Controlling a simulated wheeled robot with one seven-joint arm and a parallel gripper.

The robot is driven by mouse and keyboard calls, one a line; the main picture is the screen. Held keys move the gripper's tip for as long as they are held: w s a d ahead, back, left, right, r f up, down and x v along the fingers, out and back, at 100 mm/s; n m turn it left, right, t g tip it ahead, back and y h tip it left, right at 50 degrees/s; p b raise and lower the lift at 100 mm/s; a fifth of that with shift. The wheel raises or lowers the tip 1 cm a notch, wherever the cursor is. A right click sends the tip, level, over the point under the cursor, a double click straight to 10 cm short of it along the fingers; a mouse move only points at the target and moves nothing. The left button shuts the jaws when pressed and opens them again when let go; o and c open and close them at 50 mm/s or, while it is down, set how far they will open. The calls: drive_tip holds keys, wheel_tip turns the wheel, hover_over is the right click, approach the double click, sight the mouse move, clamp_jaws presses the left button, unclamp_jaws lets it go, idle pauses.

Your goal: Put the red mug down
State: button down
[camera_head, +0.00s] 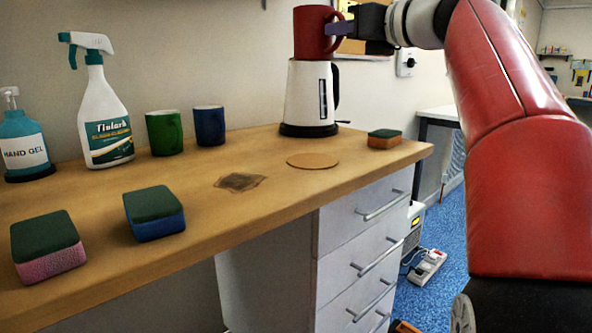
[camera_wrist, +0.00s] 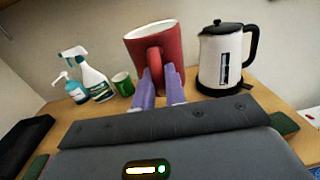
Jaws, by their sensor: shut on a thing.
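The red mug (camera_head: 312,33) is held in the air, upright in the head view, in front of the kettle's upper part as seen there. My gripper (camera_head: 338,29) comes from the right and is shut on the mug. In the wrist view the mug (camera_wrist: 154,50) stands between the two purple fingers of my gripper (camera_wrist: 158,88), which close on its handle. The mug's underside is hidden. A round cork coaster (camera_head: 313,160) lies bare on the wooden worktop (camera_head: 270,195).
A white kettle (camera_head: 309,95) stands at the back. A green mug (camera_head: 164,132), blue mug (camera_head: 209,126), spray bottle (camera_head: 104,115) and hand gel (camera_head: 24,140) stand to the left. Sponges (camera_head: 154,213) lie near the front; another (camera_head: 384,139) lies right. A dark stain (camera_head: 240,182) marks the top.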

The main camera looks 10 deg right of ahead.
wheel_tip(320, 180, down, 20)
drive_tip(key=b, duration=1)
drive_tip(key=shift+r, duration=0.15)
drive_tip(key=c, duration=1.5)
unclamp_jaws()
drive_tip(key=shift+o, duration=0.2)
drive_tip(key=shift+d, duration=0.1)
drive_tip(key=v, duration=1.2)
drive_tip(key=shift+p, duration=0.45)
